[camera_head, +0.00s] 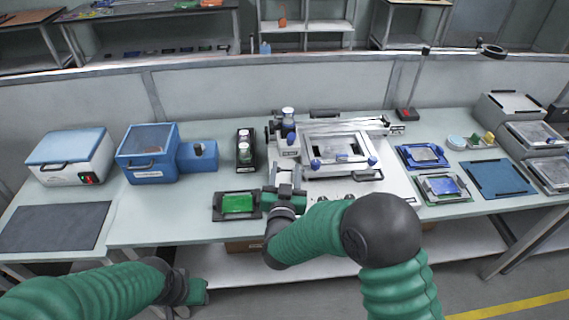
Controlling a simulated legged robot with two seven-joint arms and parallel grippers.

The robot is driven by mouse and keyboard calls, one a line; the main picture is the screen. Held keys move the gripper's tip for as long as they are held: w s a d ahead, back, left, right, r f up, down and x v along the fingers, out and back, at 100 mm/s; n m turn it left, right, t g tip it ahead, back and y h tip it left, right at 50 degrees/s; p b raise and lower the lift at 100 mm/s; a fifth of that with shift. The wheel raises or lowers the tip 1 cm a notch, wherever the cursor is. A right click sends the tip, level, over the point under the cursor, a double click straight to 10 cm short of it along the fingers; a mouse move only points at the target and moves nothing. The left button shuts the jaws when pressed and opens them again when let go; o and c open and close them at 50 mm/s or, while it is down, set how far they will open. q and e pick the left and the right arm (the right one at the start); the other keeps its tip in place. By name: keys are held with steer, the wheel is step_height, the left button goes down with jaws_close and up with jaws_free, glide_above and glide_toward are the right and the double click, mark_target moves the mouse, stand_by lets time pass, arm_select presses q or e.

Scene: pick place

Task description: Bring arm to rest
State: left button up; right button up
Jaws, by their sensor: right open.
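My right arm, green with dark joints, reaches in from the lower right over the front of the workbench. Its gripper (284,190) is open beside the right edge of a black holder with a green board (238,203). Its fingertips are small here, and I see nothing held between them. My left arm comes in from the lower left. Its gripper end (197,292) hangs low in front of the bench, and its fingers are not clear enough to read.
A white printer-like machine (392,190) with a framed top stands right of the right gripper. A blue box (150,165), a white box with a blue lid (98,165) and a dark mat (55,228) lie left. Blue trays (497,178) sit right. Bare bench shows left of the green board.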

steer(key=s+d+f+g, duration=0.3)
steer(key=s+d+g, duration=0.2)
steer(key=s, duration=0.5)
steer(key=s+d+f+n+g+y+p, duration=0.1)
steer(key=s+d+f+g, duration=0.2)
steer(key=s, duration=0.6)
steer(key=s+d+f+n+g+y, duration=0.1)
steer(key=s+d+f+g, duration=0.2)
steer(key=s+d+g, duration=0.4)
steer(key=s+d, duration=0.1)
steer(key=s, duration=0.2)
steer(key=shift+s, duration=0.35)
steer(key=shift+d, duration=0.15)
